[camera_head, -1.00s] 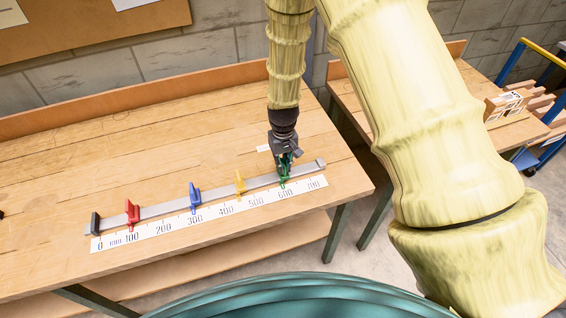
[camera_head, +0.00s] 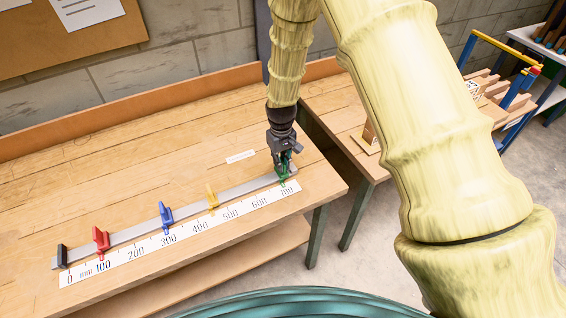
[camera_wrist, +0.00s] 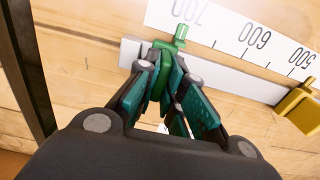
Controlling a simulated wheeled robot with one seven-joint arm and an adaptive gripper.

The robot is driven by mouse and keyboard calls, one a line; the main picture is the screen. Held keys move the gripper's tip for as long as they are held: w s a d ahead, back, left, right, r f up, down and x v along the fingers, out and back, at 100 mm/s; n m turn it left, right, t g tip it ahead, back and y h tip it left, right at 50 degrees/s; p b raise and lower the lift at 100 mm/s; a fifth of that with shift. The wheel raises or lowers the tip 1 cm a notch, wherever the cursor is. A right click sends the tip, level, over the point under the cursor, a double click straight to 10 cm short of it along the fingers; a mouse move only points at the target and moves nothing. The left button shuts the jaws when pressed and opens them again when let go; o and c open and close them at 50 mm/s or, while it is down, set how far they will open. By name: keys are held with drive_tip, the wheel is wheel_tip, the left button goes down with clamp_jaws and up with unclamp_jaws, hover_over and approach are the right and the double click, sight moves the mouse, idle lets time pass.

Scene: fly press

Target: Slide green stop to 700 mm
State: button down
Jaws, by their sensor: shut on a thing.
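The green stop (camera_head: 283,176) sits on the grey rail (camera_head: 240,188) near its right end, beside the 700 mark of the white scale (camera_head: 180,233). In the wrist view the green stop (camera_wrist: 180,36) has its tip at the scale's edge, by the "700" label (camera_wrist: 187,10). My gripper (camera_head: 284,165) is over the stop from above, its fingers shut on the stop's body. The wrist view shows my gripper (camera_wrist: 162,95) with teal finger pads on both sides of it. The exact tick under the tip is hard to read.
A yellow stop (camera_head: 212,197), a blue stop (camera_head: 166,216) and a red stop (camera_head: 101,240) stand farther left on the rail. A black end block (camera_head: 62,256) closes its left end. A small white label (camera_head: 240,157) lies behind the rail. The bench's right edge is near.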

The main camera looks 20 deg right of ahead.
drive_tip(key=c, duration=1.5)
unclamp_jaws()
drive_tip(key=shift+r, duration=0.1)
wheel_tip(320, 180, up, 12)
drive_tip(key=shift+f, duration=0.1)
